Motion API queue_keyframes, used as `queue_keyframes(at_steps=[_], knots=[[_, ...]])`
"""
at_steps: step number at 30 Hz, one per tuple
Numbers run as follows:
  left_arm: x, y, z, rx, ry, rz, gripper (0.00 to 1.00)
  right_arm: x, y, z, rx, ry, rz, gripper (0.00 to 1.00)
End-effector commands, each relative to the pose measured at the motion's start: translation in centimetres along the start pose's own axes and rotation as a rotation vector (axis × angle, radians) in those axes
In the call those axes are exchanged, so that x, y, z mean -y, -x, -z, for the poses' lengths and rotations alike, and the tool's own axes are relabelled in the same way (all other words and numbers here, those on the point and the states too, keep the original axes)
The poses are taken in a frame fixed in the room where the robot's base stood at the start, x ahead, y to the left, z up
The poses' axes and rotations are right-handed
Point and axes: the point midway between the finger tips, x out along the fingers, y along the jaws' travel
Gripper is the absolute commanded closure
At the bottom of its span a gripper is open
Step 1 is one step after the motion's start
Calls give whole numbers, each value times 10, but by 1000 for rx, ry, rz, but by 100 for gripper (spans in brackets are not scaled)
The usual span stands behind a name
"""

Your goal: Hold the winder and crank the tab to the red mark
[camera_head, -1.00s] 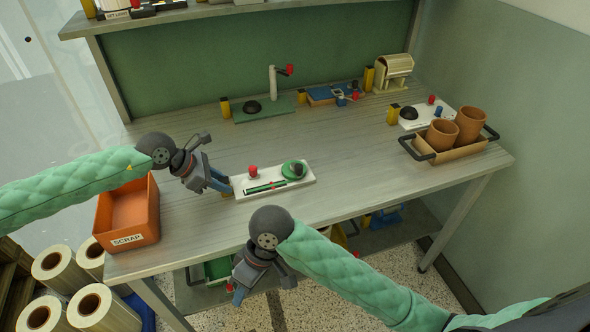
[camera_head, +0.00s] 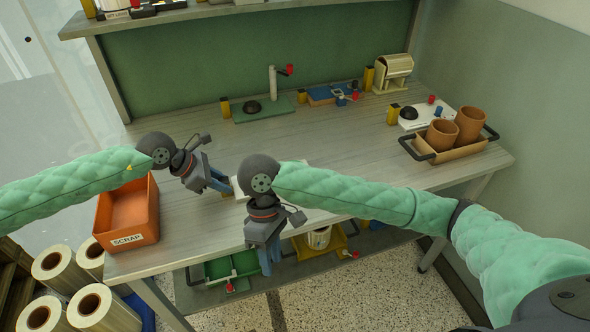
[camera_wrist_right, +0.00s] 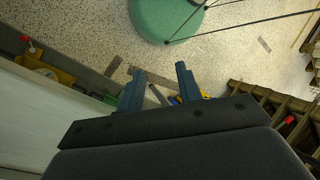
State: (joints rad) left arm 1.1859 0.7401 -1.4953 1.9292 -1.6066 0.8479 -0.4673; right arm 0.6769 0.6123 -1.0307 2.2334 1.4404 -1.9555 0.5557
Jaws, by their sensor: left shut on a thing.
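The winder (camera_head: 238,188) is a white board on the bench. Now only slivers of it show in the head view; my right arm hides its red knob, green strip and round green part. The red mark cannot be made out. My left gripper (camera_head: 219,185) is shut on the left end of the winder. My right gripper (camera_head: 267,262) points down at the bench's front edge, nearer to me than the winder. In the right wrist view its two blue fingers (camera_wrist_right: 160,88) are apart with nothing between them.
An orange scrap bin (camera_head: 130,215) stands at the bench's left front. A tray with brown cups (camera_head: 455,150) is at the right. A green fixture (camera_head: 262,113) and a blue one (camera_head: 330,95) stand at the back. The middle right of the bench (camera_head: 350,140) is clear.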

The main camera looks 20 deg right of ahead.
Motion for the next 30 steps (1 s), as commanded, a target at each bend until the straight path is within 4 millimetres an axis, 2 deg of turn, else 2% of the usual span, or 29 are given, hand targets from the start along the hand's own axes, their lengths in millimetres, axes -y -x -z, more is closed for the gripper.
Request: queue_keyframes(at_steps=[1, 11, 17, 24, 30], knots=[[3, -4, 5, -6, 3, 7, 100, -7, 7, -3, 12, -6, -12, 65], [3, -5, 5, -6, 3, 8, 100, -54, 54, -10, 16, 0, -89, 65], [3, -5, 5, -6, 3, 8, 100, -93, 94, -9, -45, 33, -165, 65], [3, -5, 5, -7, 4, 8, 100, -140, 150, -10, -129, 87, -280, 65], [3, -5, 5, -7, 4, 8, 100, -169, 189, -14, -179, 126, -361, 65]])
